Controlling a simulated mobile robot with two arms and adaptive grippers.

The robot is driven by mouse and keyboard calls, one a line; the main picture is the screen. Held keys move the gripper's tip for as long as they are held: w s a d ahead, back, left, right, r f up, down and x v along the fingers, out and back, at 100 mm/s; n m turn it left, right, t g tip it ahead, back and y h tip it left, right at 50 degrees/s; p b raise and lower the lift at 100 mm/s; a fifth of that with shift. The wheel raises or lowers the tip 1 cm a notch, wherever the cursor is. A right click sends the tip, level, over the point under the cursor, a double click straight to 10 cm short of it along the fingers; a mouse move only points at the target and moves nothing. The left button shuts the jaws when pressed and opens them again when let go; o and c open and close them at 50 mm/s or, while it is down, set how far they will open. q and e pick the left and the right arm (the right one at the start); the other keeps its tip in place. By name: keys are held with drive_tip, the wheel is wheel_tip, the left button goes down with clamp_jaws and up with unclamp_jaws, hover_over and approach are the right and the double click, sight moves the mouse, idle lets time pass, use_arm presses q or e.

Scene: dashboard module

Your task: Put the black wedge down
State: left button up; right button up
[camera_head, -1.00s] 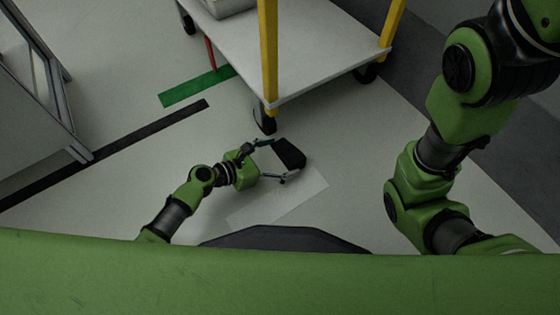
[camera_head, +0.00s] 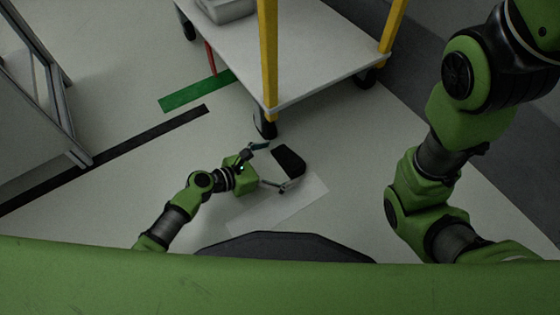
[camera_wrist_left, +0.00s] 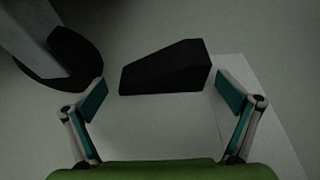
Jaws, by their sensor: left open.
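The black wedge (camera_head: 288,160) lies on the pale floor, just beyond my left gripper's fingertips in the head view. In the left wrist view the wedge (camera_wrist_left: 166,68) sits ahead of the fingers, with its right end near the right finger. My left gripper (camera_head: 276,166) is open, with its fingers spread wide and nothing held between them. The left wrist view also shows both fingers of the gripper (camera_wrist_left: 163,98) apart. My right arm stands at the right of the head view, but its gripper is outside the frame.
A white cart (camera_head: 310,70) with yellow posts stands close behind the wedge; its black caster (camera_head: 265,126) is near my left gripper. A white sheet (camera_head: 300,203) lies on the floor beside the wedge. A grey frame (camera_head: 40,100) stands at the left.

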use_arm(q)
drive_tip(key=p+v, duration=0.5)
drive_tip(key=v, duration=0.6)
drive_tip(key=shift+r, duration=0.1)
drive_tip(key=shift+s+a+p, duration=0.2)
drive_tip(key=shift+a+p, duration=0.1)
